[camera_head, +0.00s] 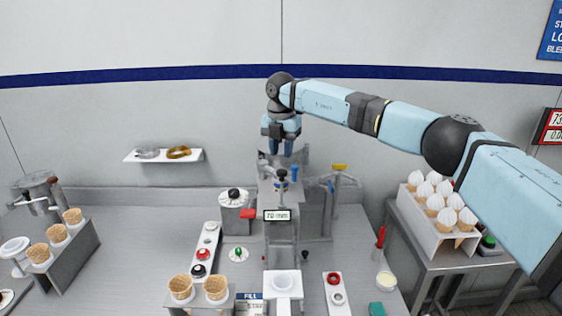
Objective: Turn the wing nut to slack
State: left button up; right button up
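My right gripper (281,148) is above the machine at the centre of the bench, pointing down. A gap seems to show between fingertips and knob. Small blue parts (294,173) are beside it. My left gripper is not in view.
A display reading "70 mm" (277,215) is on the machine's front. Cone holders (78,248) stand at left, and a box of topped cones (420,220) at right. A wall shelf (163,156) holds rings.

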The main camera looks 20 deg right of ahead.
notch_tip(320, 180, down, 5)
jog(key=shift+r+p, duration=0.1)
jog(key=shift+p, duration=0.25)
grip_shut()
